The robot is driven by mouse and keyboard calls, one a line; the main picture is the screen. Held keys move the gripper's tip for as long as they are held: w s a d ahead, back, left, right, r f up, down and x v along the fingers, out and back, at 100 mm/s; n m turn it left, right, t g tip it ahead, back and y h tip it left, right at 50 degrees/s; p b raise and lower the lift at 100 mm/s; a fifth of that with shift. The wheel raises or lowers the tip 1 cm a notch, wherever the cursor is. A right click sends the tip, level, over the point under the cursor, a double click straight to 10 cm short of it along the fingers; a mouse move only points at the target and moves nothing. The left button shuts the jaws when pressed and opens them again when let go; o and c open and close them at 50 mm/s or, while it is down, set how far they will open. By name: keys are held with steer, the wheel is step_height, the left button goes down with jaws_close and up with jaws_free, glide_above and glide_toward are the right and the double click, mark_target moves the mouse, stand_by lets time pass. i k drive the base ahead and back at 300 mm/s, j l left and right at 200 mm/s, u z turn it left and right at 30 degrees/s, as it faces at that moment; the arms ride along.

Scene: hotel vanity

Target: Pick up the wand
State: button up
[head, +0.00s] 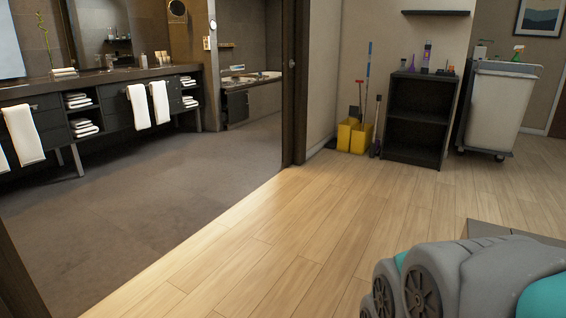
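Nothing in the head view can be named as the wand for certain. Thin long-handled tools stand by the yellow bins (350,135): one with a red and blue handle (367,80) and a dark one (377,122) beside the black shelf unit. Several small items, including a purple upright one (426,54), stand on top of the black shelf unit (417,152); they are too small to tell apart. My gripper is not in view; only grey and teal parts of my own body show at the bottom right.
A grey cleaning cart (500,105) stands right of the shelf unit. A dark vanity (110,103) with white towels (139,107) runs along the left wall past a dark door frame (293,80). The wooden floor (290,235) ahead is clear.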

mark_target(379, 98)
steer(key=i+l+z, duration=0.15)
steer(key=i+z, duration=0.2)
steer(key=i, duration=0.35)
steer(key=i+z, duration=0.3)
steer(key=i, duration=0.4)
steer(key=i+j+z, duration=0.35)
steer(key=i, duration=0.35)
steer(key=i+l, duration=0.15)
steer(key=i, duration=0.35)
steer(key=i+l+u, duration=0.1)
steer(key=i, duration=0.45)
steer(key=i+l, duration=0.2)
steer(key=i, duration=0.3)
steer(key=i+l+u, duration=0.1)
steer(key=i, duration=0.4)
steer(key=i+l+u, duration=0.45)
steer(key=i+l, duration=0.2)
steer(key=l, duration=0.15)
steer(key=i+l+u, duration=0.25)
steer(key=l, duration=0.25)
